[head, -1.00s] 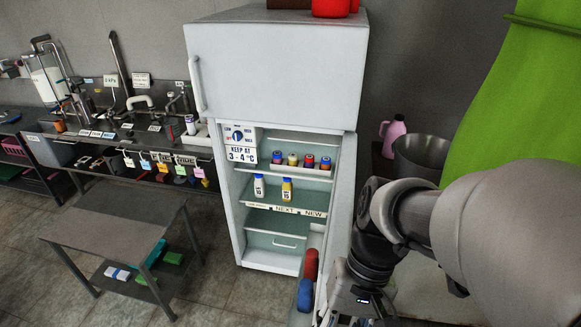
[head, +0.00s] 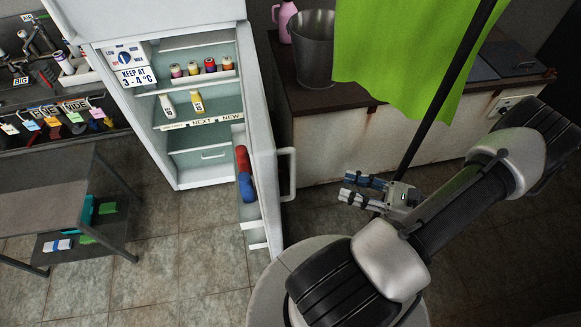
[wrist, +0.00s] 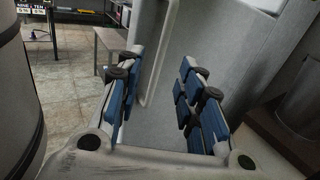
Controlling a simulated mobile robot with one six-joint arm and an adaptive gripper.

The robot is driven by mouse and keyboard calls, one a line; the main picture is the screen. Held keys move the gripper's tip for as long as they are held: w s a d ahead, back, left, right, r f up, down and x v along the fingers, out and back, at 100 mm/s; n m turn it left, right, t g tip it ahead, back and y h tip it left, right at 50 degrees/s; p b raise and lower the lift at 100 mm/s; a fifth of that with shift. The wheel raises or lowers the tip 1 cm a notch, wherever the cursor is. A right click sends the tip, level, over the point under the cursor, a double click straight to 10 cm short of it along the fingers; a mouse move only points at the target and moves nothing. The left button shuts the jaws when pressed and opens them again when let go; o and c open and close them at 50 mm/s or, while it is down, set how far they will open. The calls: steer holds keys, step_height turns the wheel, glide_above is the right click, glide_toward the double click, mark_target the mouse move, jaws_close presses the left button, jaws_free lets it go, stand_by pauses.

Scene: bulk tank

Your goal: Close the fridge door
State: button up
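The white fridge (head: 150,22) stands at the upper left in the head view. Its lower door (head: 262,170) is wide open, swung out towards me on its right side. A pale bar handle (head: 289,174) is on the door's outer face. My gripper (head: 345,188) is to the right of the door and handle, apart from them, fingers pointing left. In the wrist view my gripper (wrist: 157,85) is open and empty. The door's outer face (wrist: 205,55) and handle (wrist: 154,60) show beyond the fingers.
Red and blue containers (head: 244,172) sit in the door's inner shelf. A metal trolley (head: 50,200) stands left, with free tiled floor between. A counter (head: 345,120) with a steel bucket (head: 314,55) and a green cloth (head: 410,50) is behind my arm.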

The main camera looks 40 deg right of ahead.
mark_target(293, 167)
steer(key=shift+m, duration=0.3)
steer(key=x, duration=0.5)
steer(key=b+x, duration=0.1)
steer(key=x, duration=1)
steer(key=shift+w+d+f+b, duration=0.2)
steer(key=shift+w+b, duration=0.15)
steer(key=shift+w, duration=0.2)
steer(key=shift+c, duration=0.4)
jaws_close()
